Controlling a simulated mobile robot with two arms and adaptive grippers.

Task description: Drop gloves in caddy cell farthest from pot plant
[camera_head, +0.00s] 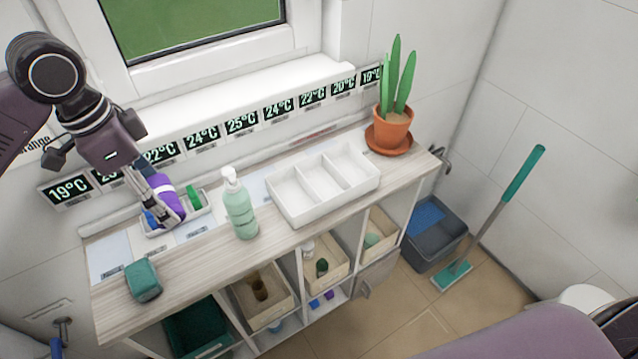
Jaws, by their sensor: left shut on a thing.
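My left gripper (160,205) reaches down from the upper left and is shut on the purple gloves (164,192), which show a pale band. It is over a small white tray (204,217) at the left part of the cart top; whether the gloves still touch the tray I cannot tell. The white caddy (273,193) stands right of the middle, with three cells in a row, all empty. The pot plant (394,125), green in a terracotta pot, stands at the right end, so the leftmost cell is farthest from it. My right gripper is not in view.
A pale green pump bottle (240,212) stands between the small tray and the caddy. A green item (193,197) lies in the small tray. A teal block (143,280) sits at the front left. The wall and window sill (230,95) rise behind.

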